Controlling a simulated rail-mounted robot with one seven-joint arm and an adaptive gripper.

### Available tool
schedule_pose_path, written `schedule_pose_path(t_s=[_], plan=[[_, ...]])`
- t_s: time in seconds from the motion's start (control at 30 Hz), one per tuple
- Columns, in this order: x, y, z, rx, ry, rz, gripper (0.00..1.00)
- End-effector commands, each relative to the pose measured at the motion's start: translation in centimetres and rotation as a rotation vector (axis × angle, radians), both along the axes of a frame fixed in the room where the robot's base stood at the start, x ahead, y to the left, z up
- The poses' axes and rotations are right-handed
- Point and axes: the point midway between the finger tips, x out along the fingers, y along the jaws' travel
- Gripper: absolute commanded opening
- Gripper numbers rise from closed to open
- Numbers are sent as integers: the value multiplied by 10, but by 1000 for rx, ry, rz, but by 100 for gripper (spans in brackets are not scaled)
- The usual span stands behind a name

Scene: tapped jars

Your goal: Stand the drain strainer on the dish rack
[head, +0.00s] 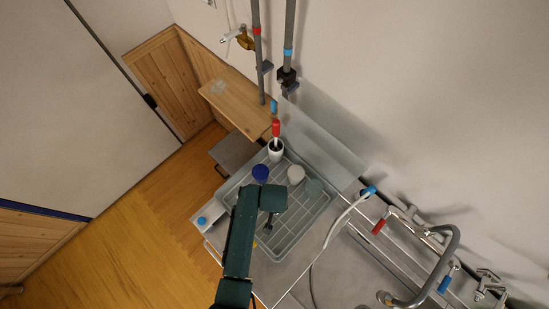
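The dish rack (318,212) is a pale grey-green tray with a gridded floor, on the counter left of the sink. My dark green arm reaches over it from the bottom of the head view. My gripper (268,224) points down over the middle of the rack, and its fingers are too small and dark to tell open from shut. I cannot tell whether it holds anything. I cannot make out the drain strainer for certain; my arm hides part of the rack.
A blue round lid (260,172), a white jar (296,174) and a pale green item (315,187) are at the rack's far side. A white cup (276,152) holds a red-handled brush. A blue-capped item (203,220) stands left. The faucet (447,259) rises at right.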

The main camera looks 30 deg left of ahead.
Motion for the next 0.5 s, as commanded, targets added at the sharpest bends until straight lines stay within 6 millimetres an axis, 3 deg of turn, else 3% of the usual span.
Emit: schedule_pose_path(t_s=[0.5], plan=[[0, 0, -6, 1, -1, 0, 0]])
